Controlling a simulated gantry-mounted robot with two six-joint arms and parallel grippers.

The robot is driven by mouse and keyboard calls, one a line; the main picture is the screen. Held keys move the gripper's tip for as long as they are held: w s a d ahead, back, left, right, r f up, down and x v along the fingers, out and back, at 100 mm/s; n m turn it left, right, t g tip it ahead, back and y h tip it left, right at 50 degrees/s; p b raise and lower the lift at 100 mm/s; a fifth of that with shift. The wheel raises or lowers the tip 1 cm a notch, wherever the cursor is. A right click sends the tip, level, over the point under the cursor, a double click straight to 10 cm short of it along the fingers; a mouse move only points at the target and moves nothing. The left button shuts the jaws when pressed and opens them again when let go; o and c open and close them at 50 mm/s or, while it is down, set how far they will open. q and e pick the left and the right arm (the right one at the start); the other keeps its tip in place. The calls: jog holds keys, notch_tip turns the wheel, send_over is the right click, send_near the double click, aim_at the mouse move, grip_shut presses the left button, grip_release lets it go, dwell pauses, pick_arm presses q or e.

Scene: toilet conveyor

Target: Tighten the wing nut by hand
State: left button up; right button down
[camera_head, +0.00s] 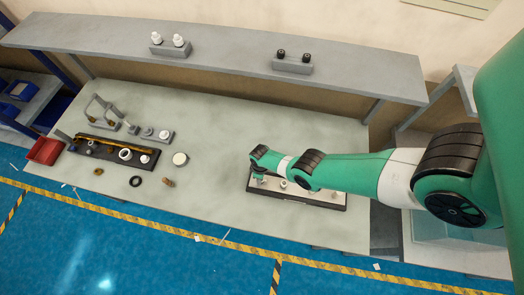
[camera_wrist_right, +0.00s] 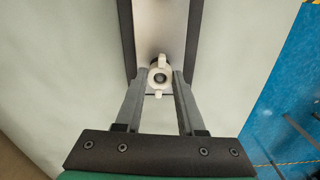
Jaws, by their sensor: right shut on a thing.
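The white wing nut (camera_wrist_right: 161,60) shows in the right wrist view, with its wings pointing up and down the picture and a dark round stud end in its centre. My right gripper (camera_wrist_right: 160,80) is shut on it, one grey finger on each side. The nut sits over a pale plate with dark edges (camera_wrist_right: 160,25). In the head view my right gripper (camera_head: 258,175) is at the left end of that dark-edged board (camera_head: 320,203), and the arm hides part of the board. The nut itself is hard to make out there. My left gripper is not in view.
At the table's left are a dark tray of parts (camera_head: 110,151), a red bin (camera_head: 45,151), a white round part (camera_head: 180,159) and a black ring (camera_head: 136,181). A shelf (camera_head: 225,60) runs along the back. The table middle (camera_head: 218,150) is clear.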

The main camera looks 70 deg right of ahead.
jog(key=m, duration=0.3)
jog(key=shift+m, duration=0.4)
jog(key=shift+m, duration=0.5)
jog(key=m, duration=0.3)
jog(key=shift+m, duration=0.4)
jog(key=shift+m, duration=0.4)
jog(key=m, duration=0.4)
